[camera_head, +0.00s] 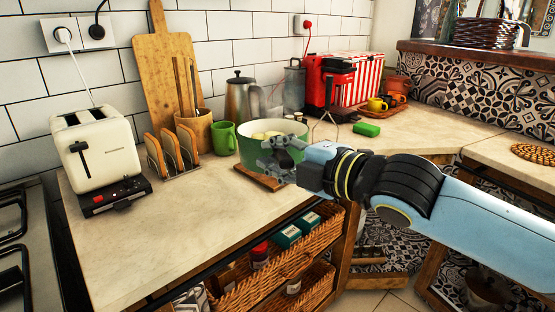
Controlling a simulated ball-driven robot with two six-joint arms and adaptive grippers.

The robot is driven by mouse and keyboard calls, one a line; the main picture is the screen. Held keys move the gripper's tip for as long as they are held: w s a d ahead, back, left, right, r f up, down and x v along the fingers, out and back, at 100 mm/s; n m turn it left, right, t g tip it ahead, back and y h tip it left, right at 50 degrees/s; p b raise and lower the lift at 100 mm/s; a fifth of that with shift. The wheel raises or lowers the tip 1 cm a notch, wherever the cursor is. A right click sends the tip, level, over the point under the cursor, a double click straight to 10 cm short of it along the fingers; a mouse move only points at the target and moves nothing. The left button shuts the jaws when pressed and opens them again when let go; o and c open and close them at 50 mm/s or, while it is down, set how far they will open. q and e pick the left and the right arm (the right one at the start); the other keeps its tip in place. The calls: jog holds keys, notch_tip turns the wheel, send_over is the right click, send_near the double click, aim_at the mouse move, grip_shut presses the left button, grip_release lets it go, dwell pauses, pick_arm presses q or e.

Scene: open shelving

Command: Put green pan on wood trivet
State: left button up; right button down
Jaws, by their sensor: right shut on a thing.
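The green pan (250,152) is a round pot with a pale inside and yellowish things in it, near the middle of the counter. My right gripper (281,154) is at the pan's front right side and is shut on it; the exact grip is partly hidden by the fingers. The wood trivet (249,174) is a flat brown piece at the counter's front edge, directly below the pan in the picture. The pan covers its back part; I cannot tell whether they touch. My left gripper is not in view.
A green mug (223,138) stands close left of the pan, with a toast rack (172,155) and toaster (98,152) further left. A metal pot (241,101) and red coffee machine (328,86) stand behind. The front left counter (150,235) is clear.

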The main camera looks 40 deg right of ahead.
aim_at(265, 151)
jog(key=d+r+m+h+p, duration=0.25)
jog(key=d+h, duration=0.25)
jog(key=d, duration=0.4)
jog(key=shift+m, duration=0.35)
jog(key=w+a+f, duration=0.1)
jog(key=w+f, duration=0.1)
jog(key=w, duration=0.1)
jog(key=w+a+f, duration=0.1)
jog(key=w+f, duration=0.2)
jog(key=w, duration=0.1)
jog(key=w+a+f, duration=0.1)
jog(key=w+f, duration=0.1)
jog(key=w, duration=0.1)
jog(key=shift+w+a+f, duration=0.2)
jog(key=shift+a, duration=0.05)
notch_tip(265, 151, down, 4)
jog(key=shift+f+b, duration=0.1)
jog(key=shift+b, duration=1.05)
jog(key=c, duration=1.3)
grip_release()
